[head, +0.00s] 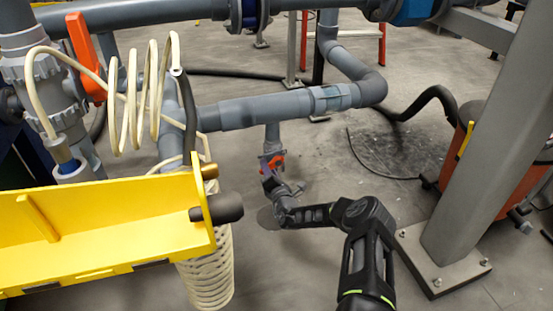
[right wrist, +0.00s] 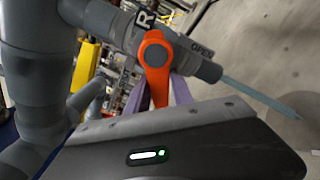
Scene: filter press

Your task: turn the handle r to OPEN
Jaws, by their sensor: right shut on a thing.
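The orange handle r (head: 273,162) sits on a small grey valve below the horizontal grey pipe, in the middle of the head view. In the right wrist view the handle (right wrist: 154,55) crosses the valve body, with its lever pointing down the picture between my fingers. A label with the letter R (right wrist: 145,18) is beside it, and lettering that seems to read OPEN (right wrist: 202,50) is on the grey body to its right. My right gripper (head: 270,178) is shut on the handle; the wrist partly hides the fingertips. My left gripper is not in view.
A larger orange handle (head: 86,55) is on a thick valve at the upper left, beside a coiled cream hose (head: 150,95). A yellow beam (head: 100,225) fills the lower left. A grey post (head: 485,140) stands right of my arm. Grey pipe (head: 265,108) runs above the valve.

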